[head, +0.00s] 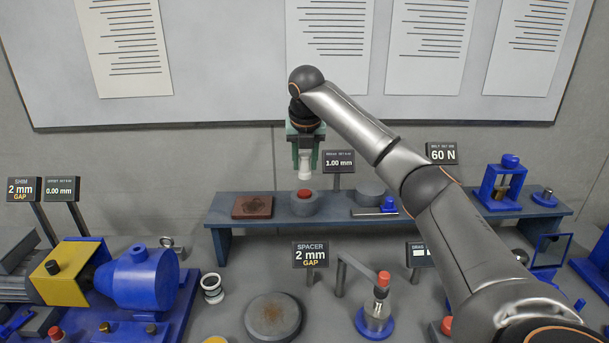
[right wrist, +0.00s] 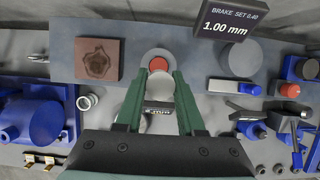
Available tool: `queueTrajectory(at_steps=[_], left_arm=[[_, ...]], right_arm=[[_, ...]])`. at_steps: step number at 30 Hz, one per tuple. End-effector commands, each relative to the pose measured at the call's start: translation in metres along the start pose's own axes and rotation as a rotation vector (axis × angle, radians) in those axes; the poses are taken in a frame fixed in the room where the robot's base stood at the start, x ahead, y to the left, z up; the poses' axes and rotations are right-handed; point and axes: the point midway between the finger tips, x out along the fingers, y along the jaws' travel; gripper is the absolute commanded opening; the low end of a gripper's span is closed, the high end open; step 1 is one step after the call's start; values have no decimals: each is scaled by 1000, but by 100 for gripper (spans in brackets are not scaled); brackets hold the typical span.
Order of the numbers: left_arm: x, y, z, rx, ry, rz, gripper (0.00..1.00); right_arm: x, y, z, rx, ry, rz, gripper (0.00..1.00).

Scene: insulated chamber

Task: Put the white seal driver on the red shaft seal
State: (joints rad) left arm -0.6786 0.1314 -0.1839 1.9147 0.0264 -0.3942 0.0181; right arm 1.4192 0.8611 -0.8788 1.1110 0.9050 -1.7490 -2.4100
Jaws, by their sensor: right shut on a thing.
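My right gripper (head: 304,148) points down above the middle of the raised grey bench and is shut on the white seal driver (head: 305,168). The driver hangs roughly upright below the fingers. The red shaft seal (head: 304,194) sits on top of a round grey block (head: 304,206) on the bench, just below the driver in the head view, with a small gap showing between them. In the right wrist view the red seal (right wrist: 158,64) shows just beyond the fingertips (right wrist: 158,78). My left gripper is not in view.
A brown square plate (head: 252,207) lies left of the block. A grey cylinder (head: 370,192) and a blue-ended tool (head: 386,206) are to its right, with a 1.00 mm sign (head: 339,162) behind. The grey bench (head: 225,225) has some bare top between these.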

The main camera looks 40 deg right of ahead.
Motion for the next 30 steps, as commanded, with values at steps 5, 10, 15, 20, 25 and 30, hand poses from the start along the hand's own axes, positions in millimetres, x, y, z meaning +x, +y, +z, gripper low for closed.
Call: queueTrajectory(at_steps=[5,10,15,20,25,30], left_arm=[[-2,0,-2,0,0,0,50],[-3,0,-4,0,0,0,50],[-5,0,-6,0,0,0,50],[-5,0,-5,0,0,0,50],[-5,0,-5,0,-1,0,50],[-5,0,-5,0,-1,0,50]], right_arm=[[20,0,6,1,0,1,0],[31,0,10,1,0,0,0],[54,-1,-1,-2,-1,-1,0],[57,0,-2,1,-2,2,0],[58,0,-3,1,-1,2,0],[60,0,-3,1,-1,1,48]])
